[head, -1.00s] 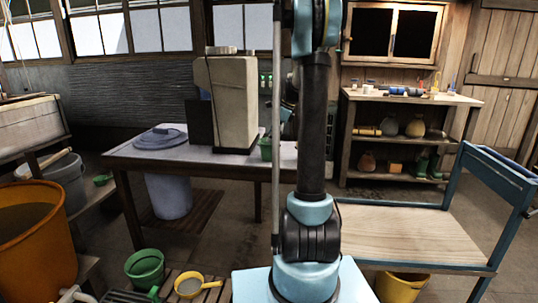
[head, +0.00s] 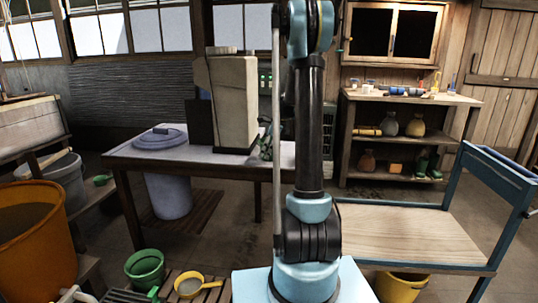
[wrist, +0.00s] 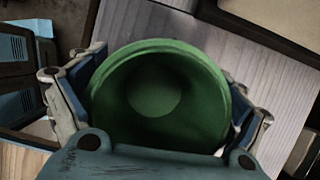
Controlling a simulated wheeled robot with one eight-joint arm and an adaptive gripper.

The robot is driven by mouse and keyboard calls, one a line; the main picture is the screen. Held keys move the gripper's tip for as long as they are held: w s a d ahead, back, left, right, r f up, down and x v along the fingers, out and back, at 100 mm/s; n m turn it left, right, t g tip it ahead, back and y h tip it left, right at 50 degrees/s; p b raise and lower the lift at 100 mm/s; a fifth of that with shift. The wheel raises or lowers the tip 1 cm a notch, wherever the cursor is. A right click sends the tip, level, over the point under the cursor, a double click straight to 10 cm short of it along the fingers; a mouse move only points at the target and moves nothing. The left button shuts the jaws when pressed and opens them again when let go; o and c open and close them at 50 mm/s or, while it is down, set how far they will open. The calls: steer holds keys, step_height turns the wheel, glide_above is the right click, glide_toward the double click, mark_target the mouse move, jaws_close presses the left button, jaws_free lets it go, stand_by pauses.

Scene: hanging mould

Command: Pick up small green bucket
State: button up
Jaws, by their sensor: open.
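The small green bucket (wrist: 160,90) fills the middle of the wrist view, seen from above into its round mouth. My gripper (wrist: 155,100) is open, with one finger at the left of the bucket and one at the right. Whether the fingers touch its wall I cannot tell. In the head view the bucket is on the table (head: 230,158), right of the beige upright block, and is mostly covered by my gripper and arm.
The beige block (head: 234,105) stands close to the bucket's left. A blue-grey lid (head: 160,138) lies at the table's left. Another green bucket (head: 145,268) and a yellow pan (head: 188,286) are low at the front. A blue cart (head: 415,235) stands at the right.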

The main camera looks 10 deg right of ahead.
steer(key=c, duration=1.1)
